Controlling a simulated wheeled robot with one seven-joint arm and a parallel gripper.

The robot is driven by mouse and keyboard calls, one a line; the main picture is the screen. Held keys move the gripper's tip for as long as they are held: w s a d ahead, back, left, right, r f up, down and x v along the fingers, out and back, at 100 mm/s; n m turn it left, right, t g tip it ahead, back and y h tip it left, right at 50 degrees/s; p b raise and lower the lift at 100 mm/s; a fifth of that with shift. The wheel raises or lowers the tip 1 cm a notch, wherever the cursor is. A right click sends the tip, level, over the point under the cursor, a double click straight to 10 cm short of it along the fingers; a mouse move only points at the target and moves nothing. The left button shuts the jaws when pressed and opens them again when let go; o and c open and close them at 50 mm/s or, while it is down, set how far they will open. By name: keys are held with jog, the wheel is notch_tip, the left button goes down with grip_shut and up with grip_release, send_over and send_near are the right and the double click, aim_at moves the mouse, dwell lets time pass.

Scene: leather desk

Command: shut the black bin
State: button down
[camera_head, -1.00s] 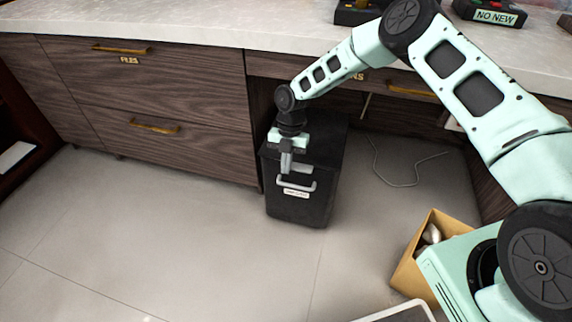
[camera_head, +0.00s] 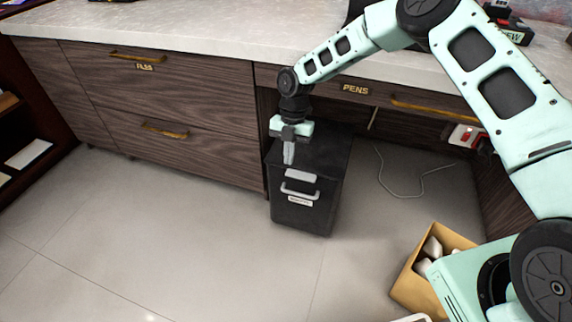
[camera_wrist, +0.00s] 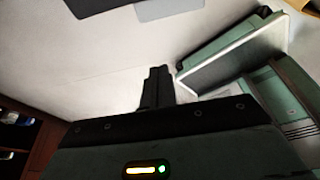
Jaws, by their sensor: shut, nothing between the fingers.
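The black bin (camera_head: 323,200) stands upright on the floor under the desk. A silver handle (camera_head: 299,192) with a white label just below it is on its front, and a light grey plate (camera_head: 301,175) sits above the handle. The bin's top looks flat, and I see no clear gap at the front. My gripper (camera_head: 288,160) points down at the top front edge of the bin, above and left of the handle. Its fingers are shut and empty, together in the wrist view (camera_wrist: 157,88). I cannot tell whether they touch the bin.
A wooden drawer cabinet (camera_head: 180,105) stands left of the bin under the pale desktop (camera_head: 190,35). A cable (camera_head: 405,192) lies on the floor to the right. An open cardboard box (camera_head: 412,285) holding pale items stands front right. The floor in front is clear.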

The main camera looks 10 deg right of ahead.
jog(key=s+a+f+t+h+b, duration=0.2)
jog(key=a+f+h+b, duration=0.1)
jog(key=f+b, duration=0.25)
jog(key=a+r+t+b, duration=0.3)
jog(key=r+t+b, duration=0.15)
jog(key=b, duration=0.45)
jog(key=w+d+f+b, duration=0.4)
jog(key=f+b, duration=0.3)
jog(key=f, duration=0.2)
jog(key=shift+w+f+h, duration=0.15)
jog(key=shift+w+h, duration=0.25)
jog(key=shift+w, duration=0.45)
jog(key=shift+t, duration=0.25)
